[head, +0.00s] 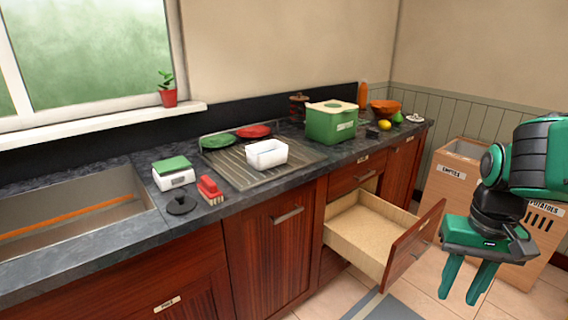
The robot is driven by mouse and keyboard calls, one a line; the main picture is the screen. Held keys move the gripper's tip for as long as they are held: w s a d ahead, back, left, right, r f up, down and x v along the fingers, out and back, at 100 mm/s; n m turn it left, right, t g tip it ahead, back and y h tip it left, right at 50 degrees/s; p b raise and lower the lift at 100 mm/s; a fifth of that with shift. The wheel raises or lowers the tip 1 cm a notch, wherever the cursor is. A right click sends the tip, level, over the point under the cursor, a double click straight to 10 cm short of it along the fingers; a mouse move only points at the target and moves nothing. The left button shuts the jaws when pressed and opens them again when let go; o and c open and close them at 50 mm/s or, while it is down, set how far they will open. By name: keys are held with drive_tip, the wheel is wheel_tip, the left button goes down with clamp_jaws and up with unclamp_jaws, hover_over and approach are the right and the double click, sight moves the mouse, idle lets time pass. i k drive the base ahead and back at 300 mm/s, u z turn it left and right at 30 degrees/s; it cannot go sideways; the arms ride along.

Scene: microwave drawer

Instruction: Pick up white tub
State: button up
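The white tub (267,154) is a small, open-topped rectangular container. It stands upright on the ribbed draining board (240,179) on the dark countertop. My gripper (461,295) hangs at the lower right of the head view, fingers pointing down and apart with nothing between them. It is well to the right of the tub, in front of the open drawer, and not touching either one.
An open, empty-looking drawer (362,222) juts out below the counter. A green bin with a cream lid (331,126) stands right of the tub. A red brush (210,190), a kitchen scale (173,178) and a black lid (181,205) lie left. Wooden boxes (447,180) stand at right.

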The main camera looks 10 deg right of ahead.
sight(262, 155)
drive_tip(key=z, duration=0.5)
drive_tip(key=k, duration=1.1)
drive_tip(key=z, duration=0.75)
drive_tip(key=i, duration=1.9)
drive_tip(key=u, duration=1.15)
drive_tip(key=i, duration=0.8)
drive_tip(key=u, duration=0.5)
